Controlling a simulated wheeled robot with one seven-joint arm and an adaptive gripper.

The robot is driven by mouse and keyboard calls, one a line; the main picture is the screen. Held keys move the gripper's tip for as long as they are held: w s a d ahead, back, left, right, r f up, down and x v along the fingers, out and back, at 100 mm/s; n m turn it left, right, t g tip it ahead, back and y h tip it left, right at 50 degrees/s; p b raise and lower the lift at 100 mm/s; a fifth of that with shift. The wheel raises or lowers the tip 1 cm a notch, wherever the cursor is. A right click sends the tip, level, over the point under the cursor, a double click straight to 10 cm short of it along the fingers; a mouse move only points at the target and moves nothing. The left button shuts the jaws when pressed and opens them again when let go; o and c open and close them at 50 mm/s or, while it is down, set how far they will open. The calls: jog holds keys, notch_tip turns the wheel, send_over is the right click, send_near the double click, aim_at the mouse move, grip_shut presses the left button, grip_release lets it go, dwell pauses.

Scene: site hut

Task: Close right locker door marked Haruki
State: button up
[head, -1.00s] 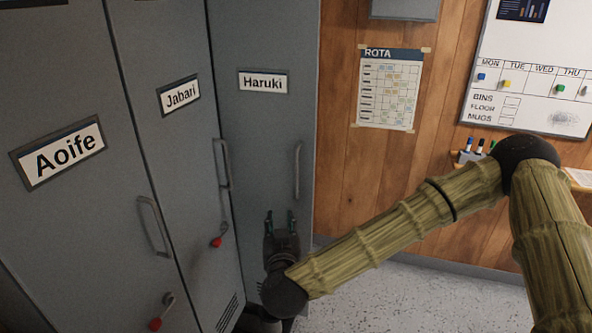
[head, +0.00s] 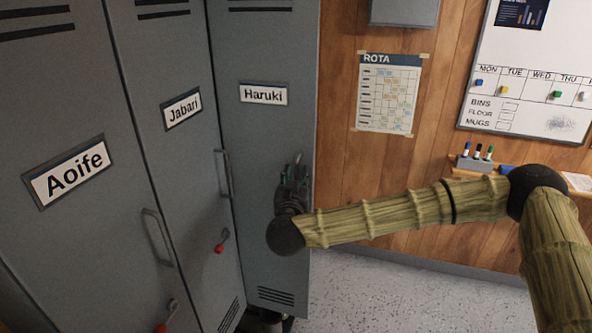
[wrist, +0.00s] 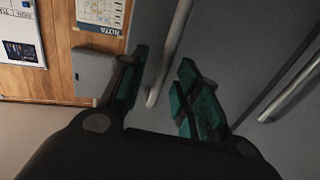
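The Haruki door (head: 262,140) is the rightmost grey locker door, with its name plate (head: 263,94) near the top. It stands at a different angle from the neighbouring doors and looks swung outward. My gripper (head: 294,175) is in front of its right side, at handle height, and mostly covers the handle there. In the wrist view a pale bar handle (wrist: 172,50) runs down between the two teal fingertips of my gripper (wrist: 162,88). The fingers are apart on either side of it. I cannot tell whether either finger touches it.
The closed-looking Jabari door (head: 172,130) and Aoife door (head: 75,120) stand to the left, with bar handles and red-tagged latches. Dark items show below the Haruki door. A wood wall (head: 345,190) with a rota sheet (head: 388,95) is at right. The speckled floor (head: 400,295) is clear.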

jog(key=shift+w+d, duration=0.1)
jog(key=shift+w, duration=0.75)
grip_shut()
jog(key=shift+w, duration=0.1)
